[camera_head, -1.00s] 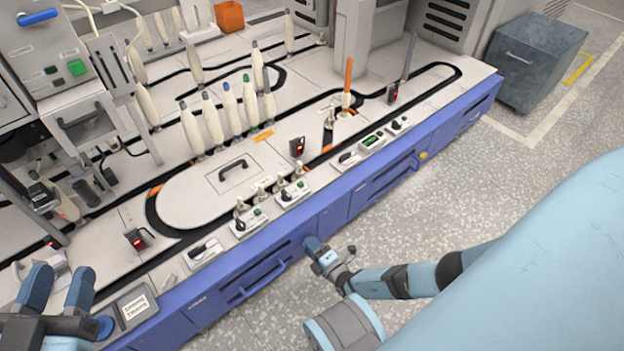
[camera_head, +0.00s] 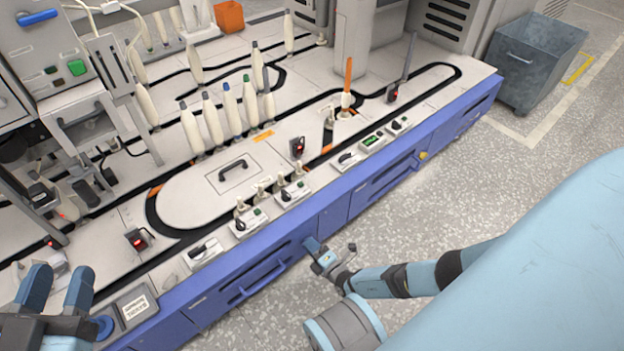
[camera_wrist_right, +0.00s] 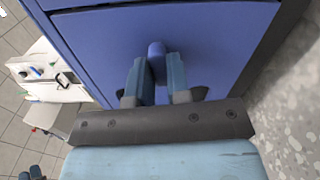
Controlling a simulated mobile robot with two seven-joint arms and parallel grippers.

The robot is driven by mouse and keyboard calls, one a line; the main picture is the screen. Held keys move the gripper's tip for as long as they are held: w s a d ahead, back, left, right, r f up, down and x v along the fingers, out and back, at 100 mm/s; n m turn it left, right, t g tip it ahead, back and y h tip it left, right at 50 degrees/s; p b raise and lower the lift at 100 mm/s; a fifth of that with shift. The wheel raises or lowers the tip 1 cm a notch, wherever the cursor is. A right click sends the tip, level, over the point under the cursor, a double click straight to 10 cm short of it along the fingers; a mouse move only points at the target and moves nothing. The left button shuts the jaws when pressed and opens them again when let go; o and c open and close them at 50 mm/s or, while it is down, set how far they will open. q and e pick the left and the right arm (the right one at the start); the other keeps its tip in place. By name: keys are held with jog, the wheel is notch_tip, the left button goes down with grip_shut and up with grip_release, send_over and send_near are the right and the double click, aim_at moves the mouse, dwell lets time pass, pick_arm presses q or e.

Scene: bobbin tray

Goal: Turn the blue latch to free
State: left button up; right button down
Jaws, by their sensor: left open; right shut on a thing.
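The blue latch (camera_wrist_right: 156,58) is a small rounded knob on the blue front panel (camera_wrist_right: 205,35) of the machine base, in the right wrist view. My right gripper (camera_wrist_right: 156,75) is shut on it, one finger on each side. In the head view my right gripper (camera_head: 318,252) reaches the blue front of the base, and the latch is mostly hidden there by the fingers. My left gripper (camera_head: 62,285) is open and empty at the lower left, above the near left corner of the machine.
The white machine top (camera_head: 215,195) carries several upright bobbins, dark guide tracks and small switch boxes. Blue drawer fronts with handles (camera_head: 257,280) line the base beside my right gripper. A grey bin (camera_head: 530,70) stands at the upper right. The speckled floor in front is clear.

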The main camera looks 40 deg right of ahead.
jog(key=shift+n, duration=8.2)
jog(key=c, duration=1.1)
grip_release()
jog(key=shift+s, duration=0.1)
